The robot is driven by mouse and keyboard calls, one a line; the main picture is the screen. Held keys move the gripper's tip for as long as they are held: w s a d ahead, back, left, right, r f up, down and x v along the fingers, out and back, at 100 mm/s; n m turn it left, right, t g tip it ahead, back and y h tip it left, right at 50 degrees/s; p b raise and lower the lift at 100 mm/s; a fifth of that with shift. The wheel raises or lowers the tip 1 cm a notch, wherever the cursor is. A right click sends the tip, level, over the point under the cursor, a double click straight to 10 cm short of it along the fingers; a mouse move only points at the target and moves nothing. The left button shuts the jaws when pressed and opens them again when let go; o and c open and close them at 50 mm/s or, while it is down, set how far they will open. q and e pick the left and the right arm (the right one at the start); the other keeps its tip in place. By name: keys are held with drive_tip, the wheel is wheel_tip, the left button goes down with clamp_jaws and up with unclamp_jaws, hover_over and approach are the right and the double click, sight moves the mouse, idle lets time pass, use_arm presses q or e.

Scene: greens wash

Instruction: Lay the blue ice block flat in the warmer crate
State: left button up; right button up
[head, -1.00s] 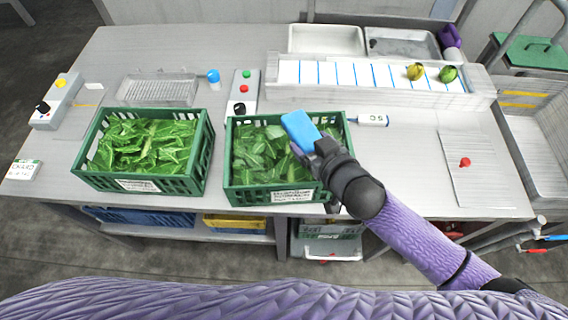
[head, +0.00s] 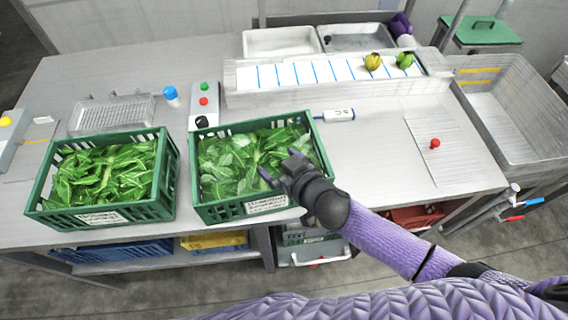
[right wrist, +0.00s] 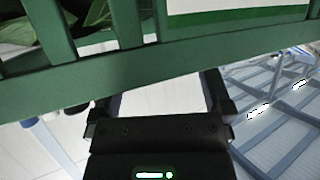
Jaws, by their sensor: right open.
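Two green crates of leafy greens stand on the bench, the left crate (head: 135,212) and the right crate (head: 232,212). Their labels are too small to read, so I cannot tell which is warmer. My right gripper (head: 279,165) is open and appears empty at the right crate's front right part, its fingers over the greens in the head view. The right wrist view shows its open fingers (right wrist: 162,88) close to a green crate wall (right wrist: 100,80). The blue ice block is not visible in either current view.
A white probe device (head: 338,114) lies beside the right crate. Behind stand a blue-capped bottle (head: 171,96), a button box (head: 204,105) and a long marked trough (head: 300,95). A board with a red knob (head: 435,143) lies at right. Bare bench shows between them.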

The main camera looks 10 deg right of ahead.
drive_tip(key=p+v, duration=0.2)
drive_tip(key=v, duration=0.9)
drive_tip(key=s+d+f+m+g+h, duration=0.1)
drive_tip(key=s+d+f+g+h, duration=0.3)
drive_tip(key=f, duration=0.6)
drive_tip(key=s+d+f+m+g+h, duration=0.15)
drive_tip(key=s+d+f, duration=0.35)
drive_tip(key=f, duration=0.6)
drive_tip(key=s+f+g, duration=0.3)
drive_tip(key=s+f, duration=0.1)
drive_tip(key=s, duration=0.4)
drive_tip(key=s+f+g, duration=0.3)
drive_tip(key=s+f, duration=0.1)
drive_tip(key=s, duration=0.5)
wheel_tip(320, 180, down, 12)
drive_tip(key=b, duration=1.2)
drive_tip(key=shift+s+f+h, duration=0.2)
drive_tip(key=shift+s+h, duration=0.15)
drive_tip(key=shift+h, duration=0.1)
drive_tip(key=shift+m, duration=0.25)
